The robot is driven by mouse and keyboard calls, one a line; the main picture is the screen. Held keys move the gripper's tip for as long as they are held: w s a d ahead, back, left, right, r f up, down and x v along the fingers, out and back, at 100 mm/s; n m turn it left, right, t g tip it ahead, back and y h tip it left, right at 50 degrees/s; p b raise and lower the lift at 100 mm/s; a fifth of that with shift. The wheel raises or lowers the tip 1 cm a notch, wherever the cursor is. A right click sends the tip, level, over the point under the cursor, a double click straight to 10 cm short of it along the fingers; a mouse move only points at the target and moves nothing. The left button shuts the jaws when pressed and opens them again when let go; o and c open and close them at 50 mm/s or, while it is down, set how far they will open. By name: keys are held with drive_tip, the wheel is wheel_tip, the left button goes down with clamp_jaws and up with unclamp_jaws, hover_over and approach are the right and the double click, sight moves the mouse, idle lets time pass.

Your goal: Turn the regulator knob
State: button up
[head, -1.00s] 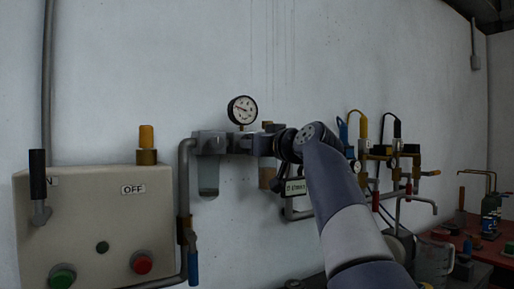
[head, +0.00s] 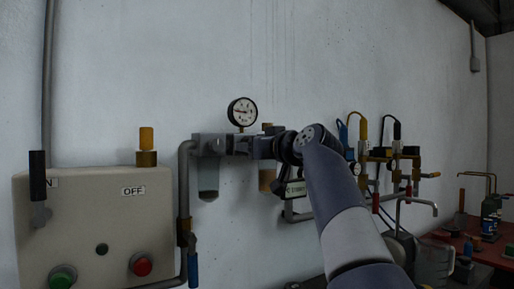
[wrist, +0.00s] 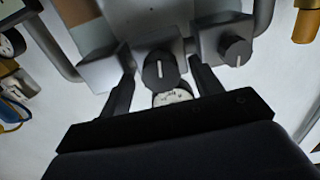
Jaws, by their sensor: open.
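The regulator knob (wrist: 160,72) is a dark round knob with a white line across its face, on the front of a grey block. My gripper (wrist: 161,82) is open, with one finger on each side of this knob; I cannot tell whether they touch it. The line on the knob stands about upright in the wrist view. The pressure gauge (wrist: 172,97) shows between the fingers, partly hidden by my gripper. In the head view the gauge (head: 242,112) sits above the grey regulator row, and my gripper (head: 252,146) covers the knob there.
A second dark knob (wrist: 237,50) sits on the neighbouring block, close to one finger. A grey pipe (head: 184,190) and a control box (head: 100,215) with OFF label and buttons are at the left. Valves with coloured hoses (head: 385,155) stand at the right.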

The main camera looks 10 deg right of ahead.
drive_tip(key=b+v, duration=0.2)
drive_tip(key=v, duration=0.8)
drive_tip(key=shift+s+d, duration=0.15)
drive_tip(key=shift+s, duration=0.25)
drive_tip(key=p+x, duration=0.2)
drive_tip(key=x, duration=0.9)
drive_tip(key=shift+s, duration=0.15)
